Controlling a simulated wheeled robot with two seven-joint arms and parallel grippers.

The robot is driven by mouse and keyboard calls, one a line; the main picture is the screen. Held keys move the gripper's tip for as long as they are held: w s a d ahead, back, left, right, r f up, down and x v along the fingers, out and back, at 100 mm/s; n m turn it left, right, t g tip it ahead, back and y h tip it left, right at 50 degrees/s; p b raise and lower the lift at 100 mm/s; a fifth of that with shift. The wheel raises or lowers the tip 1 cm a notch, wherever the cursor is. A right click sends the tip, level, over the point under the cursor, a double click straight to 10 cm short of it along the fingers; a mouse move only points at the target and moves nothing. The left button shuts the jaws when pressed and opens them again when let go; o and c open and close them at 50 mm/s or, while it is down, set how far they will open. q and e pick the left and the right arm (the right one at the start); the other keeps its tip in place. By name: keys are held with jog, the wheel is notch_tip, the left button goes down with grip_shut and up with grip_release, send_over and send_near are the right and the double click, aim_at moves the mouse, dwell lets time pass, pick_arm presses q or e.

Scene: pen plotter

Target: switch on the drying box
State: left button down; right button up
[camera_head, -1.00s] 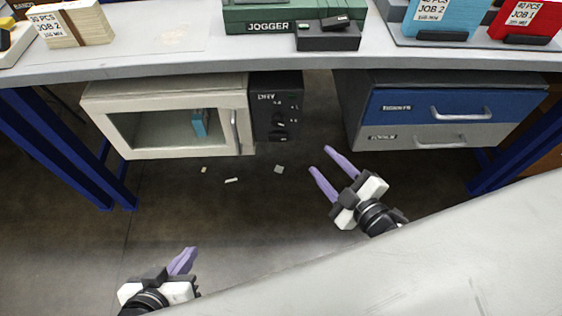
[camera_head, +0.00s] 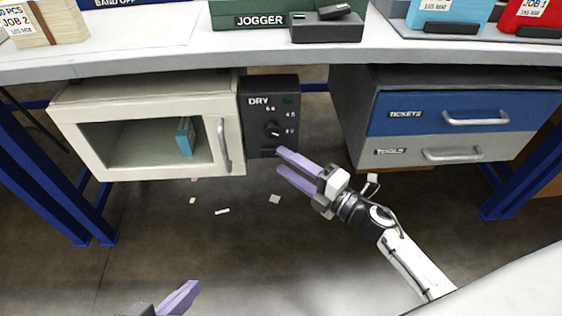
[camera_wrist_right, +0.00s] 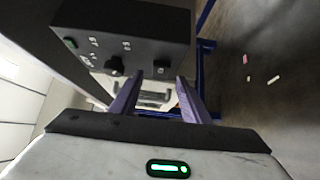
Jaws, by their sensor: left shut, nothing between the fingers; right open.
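The drying box is a cream cabinet (camera_head: 100,172) with a windowed door and a vertical handle (camera_head: 223,143), under the workbench. Its black control panel (camera_head: 256,120), marked DRY, carries a dial knob (camera_head: 271,129), a dark green lamp (camera_head: 288,99) and a small black control (camera_head: 267,153) at the bottom. The right wrist view also shows the knob (camera_wrist_right: 114,65) and the lower control (camera_wrist_right: 160,67). My right gripper (camera_head: 280,159) is open and empty at the panel's lower right edge; contact is unclear. My left gripper (camera_head: 190,288) is shut and empty, low at the left, mostly cut off.
The workbench edge (camera_head: 180,62) runs above the box. A drawer unit (camera_head: 351,122) with blue TICKETS and grey TOOLS drawers stands to the right. A blue packet (camera_head: 185,136) shows behind the door window. Paper scraps (camera_head: 222,211) lie on the otherwise clear floor below.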

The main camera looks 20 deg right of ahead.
pick_arm(q)
jog(key=shift+d+r, duration=0.15)
pick_arm(e)
jog(key=shift+x, duration=1.3)
jog(key=c, duration=1.1)
jog(key=shift+o, duration=0.2)
jog(key=shift+s+a+r+m+t+h, duration=0.1)
jog(key=shift+a+m+t+h, duration=0.15)
jog(key=shift+m+t+h, duration=0.35)
jog(key=shift+a+m+h, duration=0.2)
jog(key=shift+m+h, duration=0.4)
jog(key=shift+h, duration=0.5)
jog(key=o, duration=1.1)
jog(key=shift+c, duration=0.2)
pick_arm(q)
jog(key=shift+s+a+f+g+y+p, duration=0.15)
jog(key=shift+a+f+g+y+p, duration=0.15)
jog(key=shift+a+f+p, duration=0.35)
pick_arm(e)
jog(key=v, duration=1)
jog(key=shift+s+f, duration=0.15)
jog(key=shift+f, duration=0.05)
